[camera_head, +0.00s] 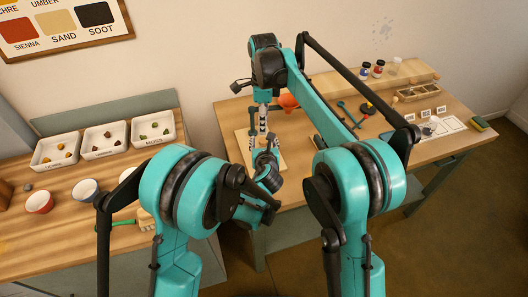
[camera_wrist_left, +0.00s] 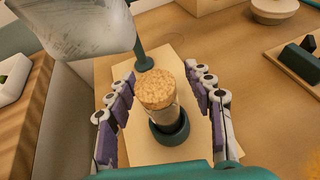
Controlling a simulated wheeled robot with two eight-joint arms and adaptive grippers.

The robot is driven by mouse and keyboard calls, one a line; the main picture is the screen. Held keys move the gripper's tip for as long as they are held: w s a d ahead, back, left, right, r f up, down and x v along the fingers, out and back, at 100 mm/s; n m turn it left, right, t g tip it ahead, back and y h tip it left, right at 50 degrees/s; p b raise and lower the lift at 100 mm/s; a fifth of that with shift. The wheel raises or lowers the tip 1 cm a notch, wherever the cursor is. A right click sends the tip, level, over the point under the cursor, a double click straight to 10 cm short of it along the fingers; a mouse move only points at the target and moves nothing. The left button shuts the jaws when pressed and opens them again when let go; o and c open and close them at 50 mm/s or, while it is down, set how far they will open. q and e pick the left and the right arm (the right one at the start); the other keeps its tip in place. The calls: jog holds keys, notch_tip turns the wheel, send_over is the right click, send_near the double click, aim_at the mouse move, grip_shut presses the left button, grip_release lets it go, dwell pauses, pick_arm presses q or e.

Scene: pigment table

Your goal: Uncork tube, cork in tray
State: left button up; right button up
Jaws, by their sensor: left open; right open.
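In the left wrist view a glass tube with a speckled tan cork (camera_wrist_left: 156,90) stands in a dark teal round holder (camera_wrist_left: 168,133) on a pale board (camera_wrist_left: 190,60). My left gripper (camera_wrist_left: 165,98) is open, with its fingers on both sides of the corked tube and gaps visible beside the cork. In the head view my left gripper (camera_head: 263,143) is low over the pale board, where the tube is hardly visible. My right gripper (camera_head: 263,115) is open, pointing down above the same board, close to the left one. I cannot tell which tray is the cork's.
A cloudy translucent object (camera_wrist_left: 75,25) and a teal post (camera_wrist_left: 143,57) stand close to the tube. An orange bowl-like thing (camera_head: 288,102) is behind the board. White labelled trays (camera_head: 55,163) stand on the left table.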

aim_at(263, 140)
pick_arm(q)
jog(key=shift+w+a+f, duration=0.1)
jog(key=shift+w+f, duration=0.15)
jog(key=shift+w, duration=0.4)
pick_arm(e)
jog(key=shift+s, duration=0.1)
pick_arm(q)
grip_shut()
pick_arm(e)
jog(key=shift+c, duration=0.7)
notch_tip(263, 140, up, 4)
jog(key=a+n+h, duration=0.1)
jog(key=a+n, duration=0.1)
jog(key=f, duration=0.4)
jog(key=d+f, duration=0.1)
jog(key=f, duration=0.6)
jog(key=shift+d+f, duration=0.3)
jog(key=shift+d, duration=0.1)
